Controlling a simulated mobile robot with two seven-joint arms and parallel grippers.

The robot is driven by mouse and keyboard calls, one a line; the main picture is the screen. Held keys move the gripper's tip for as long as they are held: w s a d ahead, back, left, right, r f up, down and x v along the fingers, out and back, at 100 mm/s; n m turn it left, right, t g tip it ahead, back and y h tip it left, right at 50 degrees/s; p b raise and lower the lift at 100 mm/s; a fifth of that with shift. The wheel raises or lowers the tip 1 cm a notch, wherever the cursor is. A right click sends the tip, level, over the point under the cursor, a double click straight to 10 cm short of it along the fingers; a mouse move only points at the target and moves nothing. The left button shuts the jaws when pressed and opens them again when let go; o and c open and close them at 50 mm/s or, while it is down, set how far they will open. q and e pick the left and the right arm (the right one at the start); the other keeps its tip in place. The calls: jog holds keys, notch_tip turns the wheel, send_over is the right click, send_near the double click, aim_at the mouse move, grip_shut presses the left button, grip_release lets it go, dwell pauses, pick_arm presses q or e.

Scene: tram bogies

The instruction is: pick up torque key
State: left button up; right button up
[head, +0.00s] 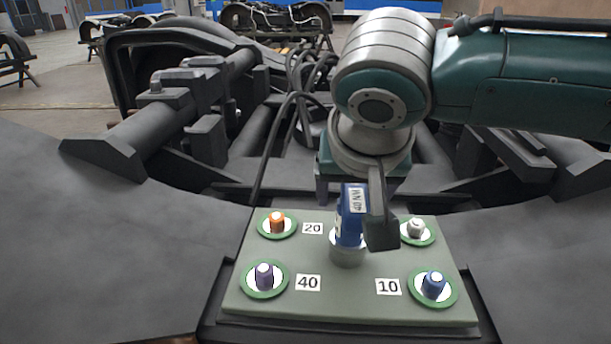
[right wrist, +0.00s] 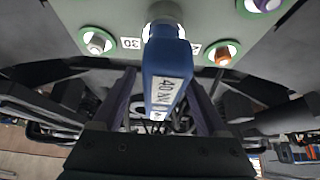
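The torque key is a blue block-shaped tool (head: 352,220) with a white label reading 40 NM and a grey metal lower end. It stands upright near the middle of a grey-green plate (head: 335,312). In the right wrist view the key (right wrist: 165,70) lies between the two dark fingers of my right gripper (right wrist: 166,95), with narrow gaps beside it. My right gripper (head: 366,215) is open around the key's upper part in the head view; one finger covers its right side. My left gripper is not in view.
The plate carries green-ringed sockets with an orange peg (head: 277,222), a purple peg (head: 264,275), a blue peg (head: 434,284) and a silver peg (head: 416,227). Labels show 20, 40 and 10; the wrist view shows 30. A dark bogie frame (head: 100,210) surrounds the plate.

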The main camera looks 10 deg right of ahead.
grip_shut()
dwell(0.4)
jog(key=shift+r, duration=0.1)
